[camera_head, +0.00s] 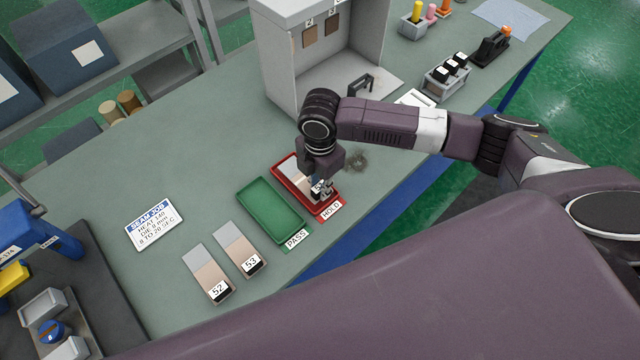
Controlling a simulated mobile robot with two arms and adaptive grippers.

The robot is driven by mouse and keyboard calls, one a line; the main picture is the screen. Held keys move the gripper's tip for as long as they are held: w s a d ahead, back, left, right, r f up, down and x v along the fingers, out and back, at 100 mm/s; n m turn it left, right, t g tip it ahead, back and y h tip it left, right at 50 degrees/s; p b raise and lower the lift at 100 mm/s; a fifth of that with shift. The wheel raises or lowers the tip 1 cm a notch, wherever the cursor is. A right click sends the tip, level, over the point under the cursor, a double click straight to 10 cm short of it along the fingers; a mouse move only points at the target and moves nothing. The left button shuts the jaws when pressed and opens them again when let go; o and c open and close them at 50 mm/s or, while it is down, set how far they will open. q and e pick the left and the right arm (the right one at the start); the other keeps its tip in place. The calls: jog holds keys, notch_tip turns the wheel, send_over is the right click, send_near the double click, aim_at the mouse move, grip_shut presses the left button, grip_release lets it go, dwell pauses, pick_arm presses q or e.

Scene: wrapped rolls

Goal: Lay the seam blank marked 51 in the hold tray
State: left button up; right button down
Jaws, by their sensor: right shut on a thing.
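The red hold tray (331,210) lies on the bench with a HOLD label at its near end. My right gripper (322,191) is over this tray, pointing down and shut on a seam blank (296,178). The blank is in or just above the tray; I cannot tell whether it touches the floor. Its grey and tan surface shows left of the gripper, and its number is mostly hidden by the fingers. Blanks marked 52 (208,272) and 53 (240,249) lie side by side on the bench. My left gripper is out of view.
The green pass tray (270,209) is empty, just left of the hold tray. A SEAM JOB card (154,224) lies further left. A grey booth (285,65) stands behind. A rack of dark-capped items (446,77) is at the back right. The bench's left middle is clear.

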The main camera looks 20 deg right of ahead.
jog(key=shift+f+b, duration=0.4)
jog(key=shift+f, duration=0.55)
jog(key=c, duration=1.7)
grip_release()
jog(key=shift+c, duration=0.2)
notch_tip(320, 180, up, 12)
jog(key=shift+r, duration=0.1)
